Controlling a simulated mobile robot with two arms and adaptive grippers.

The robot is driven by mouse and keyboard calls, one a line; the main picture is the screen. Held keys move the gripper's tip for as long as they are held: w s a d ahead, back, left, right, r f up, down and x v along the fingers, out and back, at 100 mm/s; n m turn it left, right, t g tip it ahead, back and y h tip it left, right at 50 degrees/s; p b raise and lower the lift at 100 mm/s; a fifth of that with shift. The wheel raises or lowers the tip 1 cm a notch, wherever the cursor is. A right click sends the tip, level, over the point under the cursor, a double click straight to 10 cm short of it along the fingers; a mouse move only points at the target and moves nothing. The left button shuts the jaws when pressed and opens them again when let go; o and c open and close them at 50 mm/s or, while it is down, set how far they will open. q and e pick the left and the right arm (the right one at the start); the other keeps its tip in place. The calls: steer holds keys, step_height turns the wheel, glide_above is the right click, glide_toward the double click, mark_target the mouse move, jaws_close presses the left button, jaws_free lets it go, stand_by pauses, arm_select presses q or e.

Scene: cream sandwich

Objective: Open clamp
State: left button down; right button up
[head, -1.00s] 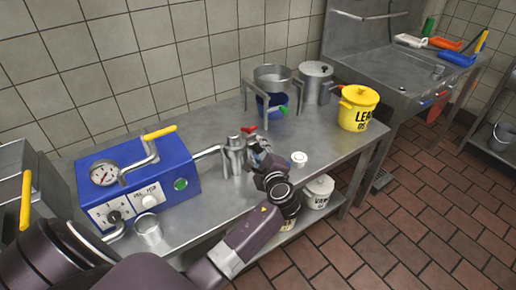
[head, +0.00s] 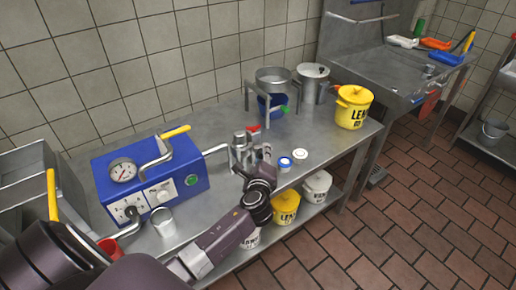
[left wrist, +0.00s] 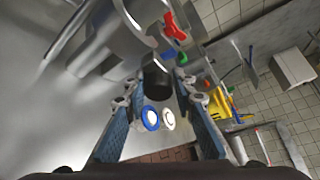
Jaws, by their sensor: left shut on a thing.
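The metal fitting (head: 239,148) with upright cylinders stands on the steel table at the end of the pipe from the blue machine; I take it to hold the clamp. A red handle (head: 253,130) shows behind it, and a red part (left wrist: 174,26) shows beside the big metal cylinder in the left wrist view. My left gripper (head: 262,160) is at the fitting's right side. In the left wrist view its fingers (left wrist: 158,90) are shut on a black knob (left wrist: 157,78). The knob's far end and the clamp's joint are hidden. My right gripper is not in view.
The blue machine (head: 181,190) with a gauge and a metal cup (head: 162,222) stand left. A blue-rimmed lid (head: 285,163) and white lid (head: 301,155) lie just right of the gripper. A stand with a pan (head: 273,75), a pot (head: 313,80) and a yellow bucket (head: 353,108) stand behind.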

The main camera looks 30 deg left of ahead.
arm_select(q)
steer(key=s+a+m+h+b, duration=0.2)
steer(key=s+m+h+b, duration=0.2)
steer(key=s+m+h, duration=0.6)
steer(key=shift+s+m+h, duration=0.25)
steer(key=shift+m+h, duration=0.45)
steer(key=shift+h, duration=1.6)
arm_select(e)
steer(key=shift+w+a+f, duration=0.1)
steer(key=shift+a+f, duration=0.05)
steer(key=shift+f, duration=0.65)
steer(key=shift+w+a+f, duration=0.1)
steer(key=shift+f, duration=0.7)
arm_select(q)
steer(key=shift+r, duration=0.2)
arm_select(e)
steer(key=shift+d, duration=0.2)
arm_select(q)
steer(key=c, duration=1.8)
jaws_free()
steer(key=shift+c, duration=0.2)
steer(key=shift+o, duration=0.9)
steer(key=shift+w+f, duration=0.1)
steer(key=shift+f, duration=0.1)
